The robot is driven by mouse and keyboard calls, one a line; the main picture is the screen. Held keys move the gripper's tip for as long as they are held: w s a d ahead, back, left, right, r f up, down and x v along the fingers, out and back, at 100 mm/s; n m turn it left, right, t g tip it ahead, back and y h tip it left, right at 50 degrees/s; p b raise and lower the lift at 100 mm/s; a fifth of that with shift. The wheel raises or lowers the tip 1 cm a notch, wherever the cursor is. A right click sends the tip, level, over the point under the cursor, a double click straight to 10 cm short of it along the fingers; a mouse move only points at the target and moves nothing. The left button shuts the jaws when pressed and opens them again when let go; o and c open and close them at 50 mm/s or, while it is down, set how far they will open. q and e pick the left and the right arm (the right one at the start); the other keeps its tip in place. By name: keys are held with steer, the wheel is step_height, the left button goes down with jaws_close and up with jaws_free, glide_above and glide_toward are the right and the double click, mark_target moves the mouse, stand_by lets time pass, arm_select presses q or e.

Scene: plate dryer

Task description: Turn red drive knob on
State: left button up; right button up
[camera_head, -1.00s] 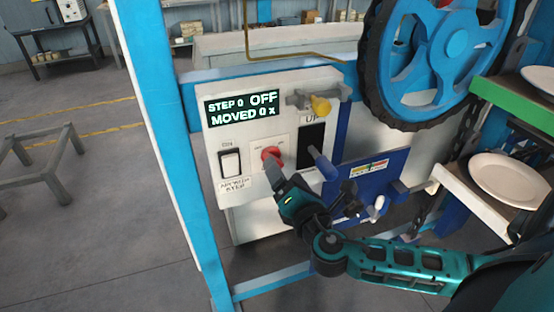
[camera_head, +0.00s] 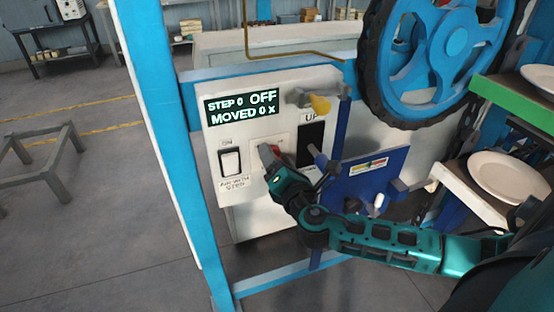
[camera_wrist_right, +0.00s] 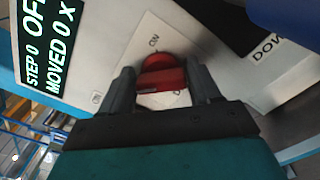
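The red drive knob (camera_wrist_right: 164,78) sits on a pale plate in the right wrist view, with an ON label above it and another label mostly hidden below. My right gripper (camera_wrist_right: 160,70) is open, with one finger on each side of the knob; whether the fingers touch it I cannot tell. In the head view only a bit of the red knob (camera_head: 276,150) shows behind my right gripper (camera_head: 267,154). The display (camera_head: 242,108) on the control panel (camera_head: 205,140) reads STEP 0, OFF, MOVED 0 X. My left gripper is not in view.
A white rocker switch (camera_head: 230,162) is left of the knob. A black UP switch (camera_head: 311,143) and a yellow-tipped lever (camera_head: 319,104) are to the right. A blue plate (camera_head: 368,180), a blue wheel (camera_head: 440,50) and white plates (camera_head: 507,176) on shelves stand farther right.

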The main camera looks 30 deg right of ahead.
steer(key=c, duration=0.5)
steer(key=shift+f+m, duration=0.1)
steer(key=shift+m, duration=0.2)
steer(key=m+b, duration=0.1)
steer(key=m, duration=0.4)
steer(key=m+b, duration=0.2)
steer(key=m, duration=0.4)
steer(key=m+b, duration=0.1)
steer(key=m, duration=0.5)
steer(key=shift+f+b, duration=0.3)
steer(key=shift+f, duration=0.05)
steer(key=shift+m, duration=0.3)
steer(key=o, duration=1)
